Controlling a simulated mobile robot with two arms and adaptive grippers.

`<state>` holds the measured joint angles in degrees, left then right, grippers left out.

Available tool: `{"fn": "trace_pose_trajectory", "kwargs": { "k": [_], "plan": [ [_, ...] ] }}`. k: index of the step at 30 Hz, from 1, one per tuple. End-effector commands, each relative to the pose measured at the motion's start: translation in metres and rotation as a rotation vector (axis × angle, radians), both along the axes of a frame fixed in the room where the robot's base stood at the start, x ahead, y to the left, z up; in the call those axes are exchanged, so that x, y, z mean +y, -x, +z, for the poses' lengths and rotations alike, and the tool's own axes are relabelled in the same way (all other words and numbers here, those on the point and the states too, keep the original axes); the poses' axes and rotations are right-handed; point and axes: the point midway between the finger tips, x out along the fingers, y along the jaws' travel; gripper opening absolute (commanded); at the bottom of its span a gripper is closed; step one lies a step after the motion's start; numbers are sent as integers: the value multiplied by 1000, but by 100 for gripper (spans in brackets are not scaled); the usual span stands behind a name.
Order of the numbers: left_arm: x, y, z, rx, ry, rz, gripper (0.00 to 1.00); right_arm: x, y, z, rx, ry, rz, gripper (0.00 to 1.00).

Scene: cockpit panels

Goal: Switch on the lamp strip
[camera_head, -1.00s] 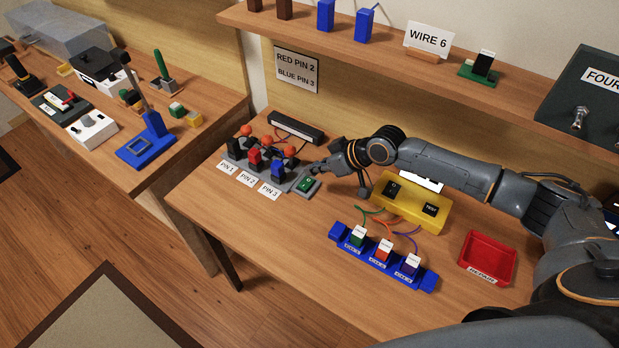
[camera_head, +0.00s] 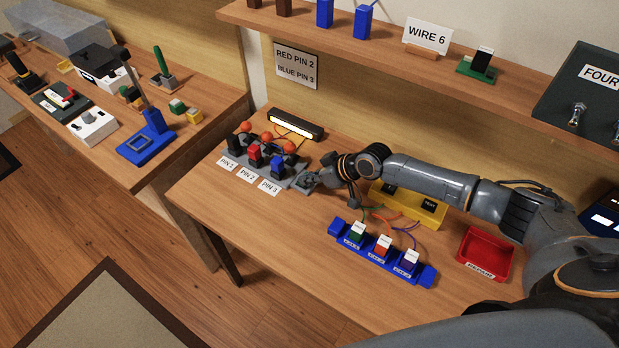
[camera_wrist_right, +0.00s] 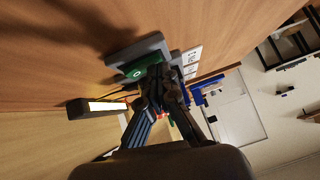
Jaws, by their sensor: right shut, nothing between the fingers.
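The lamp strip (camera_head: 295,125) is a dark bar at the back of the table, its long face glowing warm white; it also glows in the right wrist view (camera_wrist_right: 105,106). A green rocker switch (camera_wrist_right: 135,72) on a grey base shows in the right wrist view, right at my fingertips. My right gripper (camera_head: 308,179) is shut and empty over that switch and hides it in the head view. In the right wrist view its fingertips (camera_wrist_right: 158,75) meet at the switch's edge and seem to touch it. My left gripper is not in view.
Left of the switch stand black, red and blue blocks (camera_head: 254,155) on a grey base with pin labels. A yellow box (camera_head: 425,214) stands beneath my right forearm. A blue wired holder (camera_head: 375,258) and a red tray (camera_head: 486,254) lie nearer. The table's front left is clear.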

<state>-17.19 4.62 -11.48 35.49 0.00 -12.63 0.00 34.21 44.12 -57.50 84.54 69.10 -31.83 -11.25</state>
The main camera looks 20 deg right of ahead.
Motion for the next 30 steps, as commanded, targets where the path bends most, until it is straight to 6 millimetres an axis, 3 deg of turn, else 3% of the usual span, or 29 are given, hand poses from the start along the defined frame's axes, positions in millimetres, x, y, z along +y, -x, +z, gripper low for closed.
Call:
{"fn": "trace_pose_trajectory", "kwargs": {
  "k": [17,30],
  "plan": [
    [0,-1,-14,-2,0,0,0,-14,-7,0,10,7,0,0],
    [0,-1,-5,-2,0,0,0,-12,-8,10,7,4,0,0]
  ]
}}
